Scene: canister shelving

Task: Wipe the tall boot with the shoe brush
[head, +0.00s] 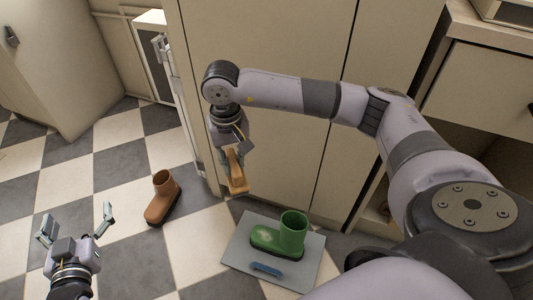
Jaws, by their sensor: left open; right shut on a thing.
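A green tall boot (291,236) stands upright on a grey mat (306,268), its toe pointing left. A pale patch shows on its foot part. My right gripper (234,152) points down, shut on a wooden shoe brush (236,172). The brush hangs above the floor, up and left of the boot, apart from it in the picture. My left gripper (77,225) is open and empty at the lower left, over the tiled floor, well away from the boot.
A brown boot (163,198) stands on the checkered floor left of the mat. A blue item (267,270) lies on the mat in front of the green boot. Tall cabinet doors (270,45) rise close behind the brush. Tiled floor is clear at the left.

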